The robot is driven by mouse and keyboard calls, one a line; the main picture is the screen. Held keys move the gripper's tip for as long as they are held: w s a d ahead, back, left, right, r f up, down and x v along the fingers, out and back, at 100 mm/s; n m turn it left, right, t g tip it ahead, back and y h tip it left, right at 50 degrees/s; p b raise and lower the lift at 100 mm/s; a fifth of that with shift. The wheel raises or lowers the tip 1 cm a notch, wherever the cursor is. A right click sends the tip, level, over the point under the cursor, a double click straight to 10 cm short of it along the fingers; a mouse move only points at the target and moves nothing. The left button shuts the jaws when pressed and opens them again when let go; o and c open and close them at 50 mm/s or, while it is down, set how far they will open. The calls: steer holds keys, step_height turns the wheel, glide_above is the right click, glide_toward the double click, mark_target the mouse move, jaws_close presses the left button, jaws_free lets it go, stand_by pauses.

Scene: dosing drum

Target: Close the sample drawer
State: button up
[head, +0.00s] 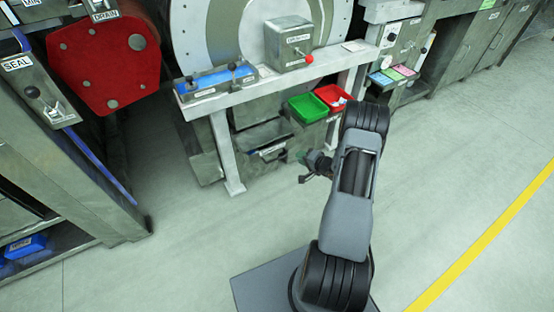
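A grey metal drawer (268,152) sits low under the machine's light frame, with a pale handle on its front. It looks partly pulled out, with a dark gap above its front. I cannot read a label that names it as the sample drawer. My gripper (303,178) is small in the head view, in front of and to the right of the drawer, apart from the handle as far as I can see. Its fingers point to the left. Whether they are open or shut is too small to tell.
A green bin (308,107) and a red bin (333,97) hang to the right above the drawer. A frame leg (228,165) stands left of it. A red drum part (105,65) and a cabinet (60,165) stand at left. The floor (190,235) in front is clear.

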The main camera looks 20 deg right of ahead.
mark_target(277, 158)
step_height(277, 158, down, 3)
steer(key=s+a+m+y, duration=0.1)
steer(key=s+m+y, duration=0.1)
steer(key=s, duration=0.1)
steer(key=shift+t+y, duration=0.3)
steer(key=shift+t, duration=0.1)
steer(key=shift+b+x, duration=2)
steer(key=shift+x, duration=4.8)
steer(key=shift+s+a+f, duration=0.1)
steer(key=shift+f, duration=0.1)
jaws_close()
